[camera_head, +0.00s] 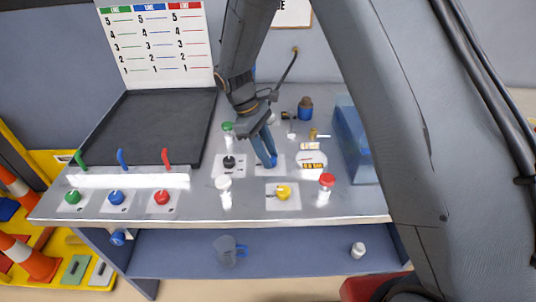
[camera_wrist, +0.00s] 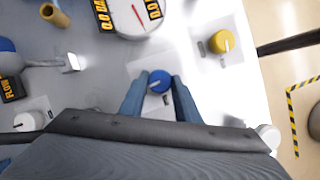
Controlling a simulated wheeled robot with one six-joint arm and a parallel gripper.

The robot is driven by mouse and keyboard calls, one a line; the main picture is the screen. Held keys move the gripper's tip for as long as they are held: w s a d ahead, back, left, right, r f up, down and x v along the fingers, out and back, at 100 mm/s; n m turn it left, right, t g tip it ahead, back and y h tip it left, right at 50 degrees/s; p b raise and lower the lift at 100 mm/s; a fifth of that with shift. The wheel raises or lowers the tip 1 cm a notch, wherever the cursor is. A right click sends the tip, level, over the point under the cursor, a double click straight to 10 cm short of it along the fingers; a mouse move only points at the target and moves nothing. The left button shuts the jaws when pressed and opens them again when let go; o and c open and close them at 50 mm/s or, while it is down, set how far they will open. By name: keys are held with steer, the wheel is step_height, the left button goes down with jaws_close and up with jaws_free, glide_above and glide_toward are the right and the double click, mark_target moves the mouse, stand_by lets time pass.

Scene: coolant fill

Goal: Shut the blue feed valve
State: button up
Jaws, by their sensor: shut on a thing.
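A round blue knob (camera_wrist: 159,82) with a pale pointer line sits on a white plate on the bench, and I take it as the blue feed valve. My gripper (camera_wrist: 160,88) is shut on this knob, one bluish finger on each side, in the wrist view. In the head view my gripper (camera_head: 269,162) reaches down to the bench between the black and yellow knobs. There its fingers mostly hide the blue knob.
A yellow knob (camera_head: 283,192) and a black knob (camera_head: 229,162) stand close by, with a red-capped white fitting (camera_head: 326,187) at right. A gauge (camera_head: 312,160) and a blue clear tank (camera_head: 352,140) lie beyond. Green, another blue (camera_head: 116,198) and red knobs line the front left.

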steer(key=shift+m, duration=0.5)
steer(key=o, duration=1)
steer(key=shift+o, duration=0.2)
steer(key=b+v, duration=0.2)
steer(key=v, duration=0.6)
steer(key=shift+w, duration=0.15)
steer(key=shift+f+g, duration=0.1)
steer(key=shift+g, duration=0.2)
